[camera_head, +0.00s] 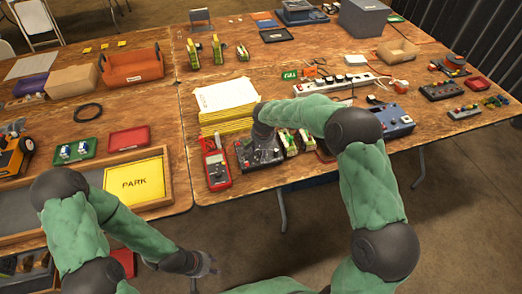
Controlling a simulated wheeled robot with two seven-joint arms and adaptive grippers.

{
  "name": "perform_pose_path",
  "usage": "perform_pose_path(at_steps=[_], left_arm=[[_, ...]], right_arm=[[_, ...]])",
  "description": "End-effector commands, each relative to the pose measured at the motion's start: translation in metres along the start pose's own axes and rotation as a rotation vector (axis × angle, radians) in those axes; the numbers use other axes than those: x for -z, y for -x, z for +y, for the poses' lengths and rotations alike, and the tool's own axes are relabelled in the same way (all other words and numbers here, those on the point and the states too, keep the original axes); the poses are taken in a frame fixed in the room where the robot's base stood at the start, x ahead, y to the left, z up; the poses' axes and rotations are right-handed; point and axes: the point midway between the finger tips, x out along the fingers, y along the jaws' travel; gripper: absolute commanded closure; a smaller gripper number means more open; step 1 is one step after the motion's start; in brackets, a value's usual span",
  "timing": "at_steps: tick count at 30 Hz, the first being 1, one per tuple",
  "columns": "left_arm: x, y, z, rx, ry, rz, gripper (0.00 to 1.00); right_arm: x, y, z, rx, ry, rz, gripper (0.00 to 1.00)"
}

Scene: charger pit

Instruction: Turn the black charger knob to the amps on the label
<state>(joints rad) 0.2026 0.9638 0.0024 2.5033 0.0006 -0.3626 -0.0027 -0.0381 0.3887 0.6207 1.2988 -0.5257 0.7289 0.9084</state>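A dark box with a panel on top, which looks like the charger (243,158), lies near the front edge of the right table. Its knob and any amps label are too small or hidden to make out. My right gripper (262,152) is over this box, pointing down at its top. Whether its fingers touch anything, and whether they are open or shut, I cannot tell. My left gripper (208,265) hangs in front of the tables, over the floor, away from the charger. Its fingers are too small to judge.
A red multimeter (216,170) lies just left of the charger. A yellow stack with white paper (226,96) stands behind it. Green-and-white items (306,140) sit to its right. A blue box (394,121) and a power strip (335,84) are further right.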

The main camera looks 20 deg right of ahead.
Motion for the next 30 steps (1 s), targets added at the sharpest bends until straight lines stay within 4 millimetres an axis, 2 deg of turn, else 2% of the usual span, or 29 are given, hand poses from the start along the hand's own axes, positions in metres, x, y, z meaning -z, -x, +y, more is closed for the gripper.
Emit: perform_pose_path(at_steps=[8, 21, 25, 30], left_arm=[[0.000, 0.000, 0.000, 0.000, 0.000, 0.000, 0.60], [0.000, 0.000, 0.000, 0.000, 0.000, 0.000, 0.60], [0.000, 0.000, 0.000, 0.000, 0.000, 0.000, 0.60], [0.000, 0.000, 0.000, 0.000, 0.000, 0.000, 0.60]], right_arm=[[0.000, 0.008, 0.000, 0.000, 0.001, 0.000, 0.55], [0.001, 0.088, 0.000, 0.001, 0.001, 0.002, 0.55], [0.000, 0.106, -0.001, 0.002, 0.000, 0.002, 0.55], [0.000, 0.118, 0.000, 0.000, 0.000, 0.000, 0.55]])
